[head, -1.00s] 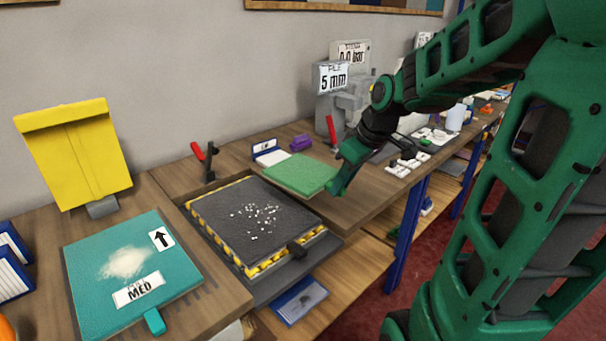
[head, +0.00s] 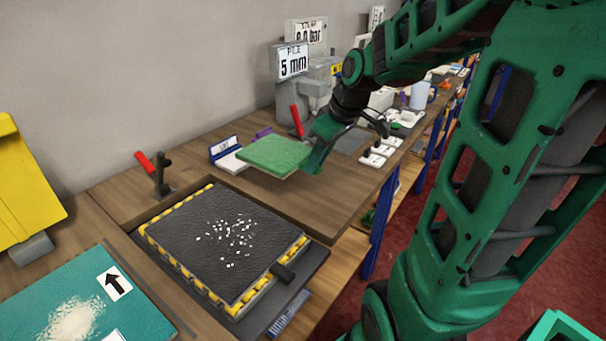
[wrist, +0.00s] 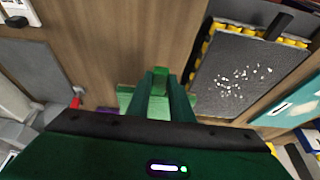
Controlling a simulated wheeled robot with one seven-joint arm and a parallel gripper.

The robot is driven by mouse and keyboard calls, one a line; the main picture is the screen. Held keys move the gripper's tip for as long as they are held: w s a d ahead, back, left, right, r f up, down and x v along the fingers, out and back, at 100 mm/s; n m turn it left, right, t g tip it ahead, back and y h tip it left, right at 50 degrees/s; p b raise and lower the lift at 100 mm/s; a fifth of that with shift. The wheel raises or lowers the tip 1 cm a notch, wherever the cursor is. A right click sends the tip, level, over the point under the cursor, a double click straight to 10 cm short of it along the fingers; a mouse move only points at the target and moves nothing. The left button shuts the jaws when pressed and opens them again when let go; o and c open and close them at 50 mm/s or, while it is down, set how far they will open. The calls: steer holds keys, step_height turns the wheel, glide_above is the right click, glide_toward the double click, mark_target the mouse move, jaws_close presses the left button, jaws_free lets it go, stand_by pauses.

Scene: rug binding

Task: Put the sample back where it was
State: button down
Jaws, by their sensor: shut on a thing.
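The sample is a flat green square of pile (head: 275,153). My gripper (head: 312,167) is shut on its right edge in the head view. The sample is roughly level and seems to be a little above the wooden bench; the exact gap cannot be told. In the wrist view my gripper (wrist: 159,78) covers much of the sample (wrist: 125,96), whose edges show on both sides of the fingers. A bare dark grey pad (head: 352,141) lies on the bench behind my gripper; it also shows at the left of the wrist view (wrist: 32,70).
A white-and-blue label stand (head: 226,154), a red-handled clamp (head: 152,170) and a grey gauge marked 5 mm (head: 292,62) stand nearby. Bench between sample and tray is clear.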

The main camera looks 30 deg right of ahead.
glide_above(328, 183)
steer(key=s, duration=0.1)
steer(key=f, duration=0.7)
steer(key=shift+s+d, duration=0.15)
steer(key=shift+d, duration=0.2)
steer(key=shift+f, duration=2)
steer(key=c, duration=1.6)
jaws_free()
